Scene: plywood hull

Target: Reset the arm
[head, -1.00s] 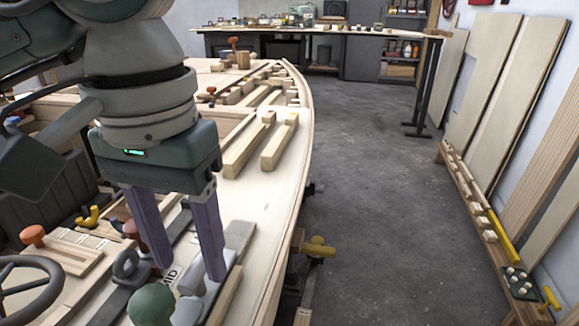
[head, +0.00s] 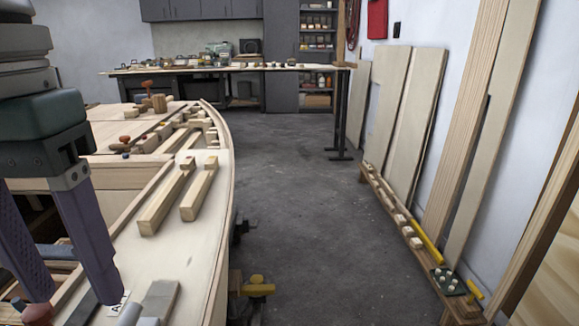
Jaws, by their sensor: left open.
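My left gripper (head: 72,290) is at the lower left of the head view, pointing down over the near deck of the plywood hull. Its two purple fingers are apart, with nothing visible between them. The arm above it is cut off by the left edge. The plywood hull (head: 208,245) fills the left side, its curved edge running away from me. A grey flat piece (head: 160,300) lies on the deck to the right of the gripper. My right gripper is not in view.
Wooden blocks (head: 165,205) lie on the deck. A yellow-handled clamp (head: 255,287) sticks out from the hull's side. The grey floor (head: 310,220) between hull and right wall is clear. Boards (head: 415,120) lean on that wall behind a low rail. A workbench (head: 230,68) stands at the back.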

